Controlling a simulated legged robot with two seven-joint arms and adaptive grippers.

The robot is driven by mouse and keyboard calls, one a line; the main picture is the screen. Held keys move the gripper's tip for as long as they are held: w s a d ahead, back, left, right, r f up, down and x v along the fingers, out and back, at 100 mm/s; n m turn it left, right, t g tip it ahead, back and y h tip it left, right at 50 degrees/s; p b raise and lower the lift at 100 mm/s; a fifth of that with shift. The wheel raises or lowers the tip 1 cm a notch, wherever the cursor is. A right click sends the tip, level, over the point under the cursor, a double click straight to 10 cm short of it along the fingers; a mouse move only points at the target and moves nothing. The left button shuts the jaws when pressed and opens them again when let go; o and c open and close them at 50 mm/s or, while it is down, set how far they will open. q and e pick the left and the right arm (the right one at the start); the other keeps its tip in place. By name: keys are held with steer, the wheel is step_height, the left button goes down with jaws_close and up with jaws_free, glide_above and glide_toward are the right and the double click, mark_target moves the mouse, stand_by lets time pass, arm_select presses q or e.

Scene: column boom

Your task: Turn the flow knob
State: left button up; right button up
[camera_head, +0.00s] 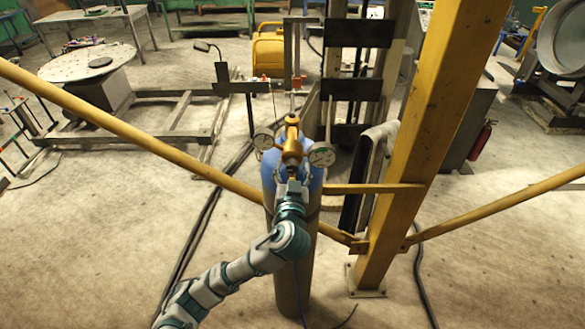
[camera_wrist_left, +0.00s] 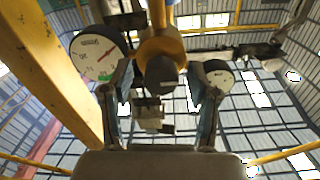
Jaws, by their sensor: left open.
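The flow knob (camera_wrist_left: 161,72) is a dark round knob on the front of the brass regulator (camera_wrist_left: 163,45) in the left wrist view. In the head view the brass regulator (camera_head: 292,150) sits on top of a blue gas cylinder (camera_head: 268,172). A gauge (camera_head: 321,154) is on its right and another gauge (camera_head: 263,139) on its left. My left gripper (camera_wrist_left: 165,88) is open, with one finger on each side of the knob and visible gaps. My right gripper is not in view.
A dark rack (camera_head: 357,88) stands behind. A cable (camera_head: 425,285) lies on the floor. The floor at front left is clear.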

arm_select(q)
jaws_close()
steer(key=shift+m, duration=0.4)
steer(key=m, duration=0.3)
steer(key=shift+m, duration=0.3)
steer(key=m, duration=0.3)
steer(key=shift+m, duration=0.4)
steer(key=m, duration=0.5)
steer(key=shift+f+m, duration=0.2)
steer(key=shift+m, duration=1.3)
